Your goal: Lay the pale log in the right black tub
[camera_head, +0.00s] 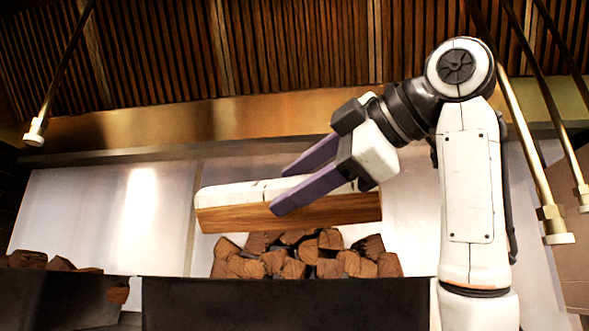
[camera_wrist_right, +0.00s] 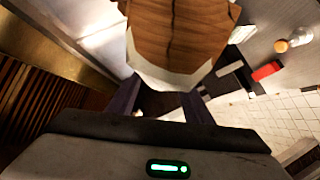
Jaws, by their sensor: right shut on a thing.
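The pale log (camera_head: 235,218) has a whitish top and a brown wood side. It also shows in the right wrist view (camera_wrist_right: 178,35). My right gripper (camera_head: 283,192) is shut on the log, with its purple fingers across it, and holds it roughly level. The log is in the air above the right black tub (camera_head: 285,306), apart from the heap of dark wood chunks (camera_head: 300,258) that rises over the tub's rim. The fingers also show in the wrist view (camera_wrist_right: 160,102). My left gripper is not in view.
Another black tub (camera_head: 60,302) with wood chunks (camera_head: 35,260) stands at the left. Brass rods (camera_head: 538,150) hang at the right, and one (camera_head: 62,75) hangs at the left. A pale panelled surface lies behind the tubs. The wrist view shows a red object (camera_wrist_right: 265,71).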

